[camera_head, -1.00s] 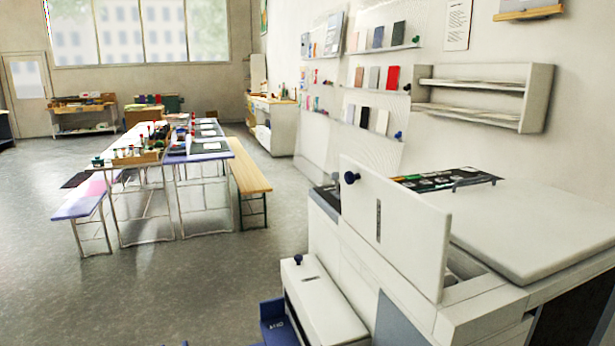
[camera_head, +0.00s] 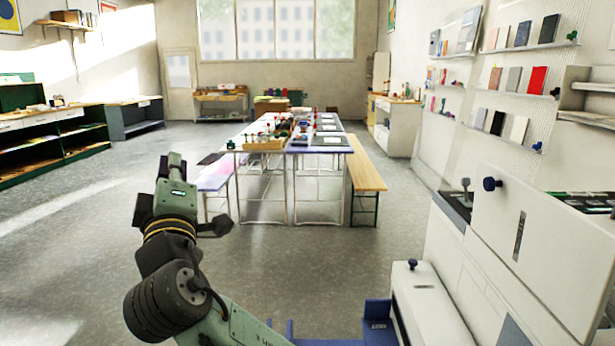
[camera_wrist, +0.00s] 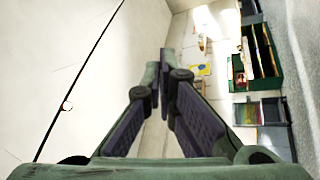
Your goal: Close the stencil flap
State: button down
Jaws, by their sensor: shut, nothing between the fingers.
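A white flap (camera_head: 535,245) stands raised and upright on the white machine at the right of the head view. It has a dark blue knob (camera_head: 492,184) near its upper left corner and a dark vertical slot. It looks to be the stencil flap. My gripper (camera_wrist: 160,68) shows in the wrist view with its fingers together and nothing between them. In the head view my arm is folded at the left, well away from the flap. The flap is not recognisable in the wrist view.
A lower white cover (camera_head: 436,305) with its own dark knob (camera_head: 413,265) and a blue tray (camera_head: 377,325) are at the machine's front. A long work table (camera_head: 305,150) with a wooden bench (camera_head: 365,165) stands ahead. The floor between arm and table is clear.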

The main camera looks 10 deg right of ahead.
jog(key=w+d+f+m+g+h, duration=0.1)
jog(key=d+f+m+h, duration=0.1)
jog(key=d+h, duration=0.5)
jog(key=w+d+f+m+g+h, duration=0.1)
jog(key=d+g+h, duration=0.15)
jog(key=d, duration=0.85)
jog(key=s+d+f+m+g+h, duration=0.1)
jog(key=s+d+m+g+h, duration=0.15)
jog(key=d, duration=0.45)
jog(key=s+d+f+m+g+h, duration=0.1)
jog(key=s+d+g+h, duration=0.3)
jog(key=d, duration=0.4)
jog(key=s+d+f+m+g+h, duration=0.2)
jog(key=s+d+g+h, duration=0.1)
jog(key=d, duration=0.4)
jog(key=s+d+p+x, duration=0.1)
jog(key=p+x, duration=0.3)
jog(key=x, duration=0.8)
jog(key=shift+s+d+r, duration=0.25)
jog(key=shift+s+d, duration=0.15)
jog(key=shift+s, duration=0.3)
jog(key=shift+d, duration=0.1)
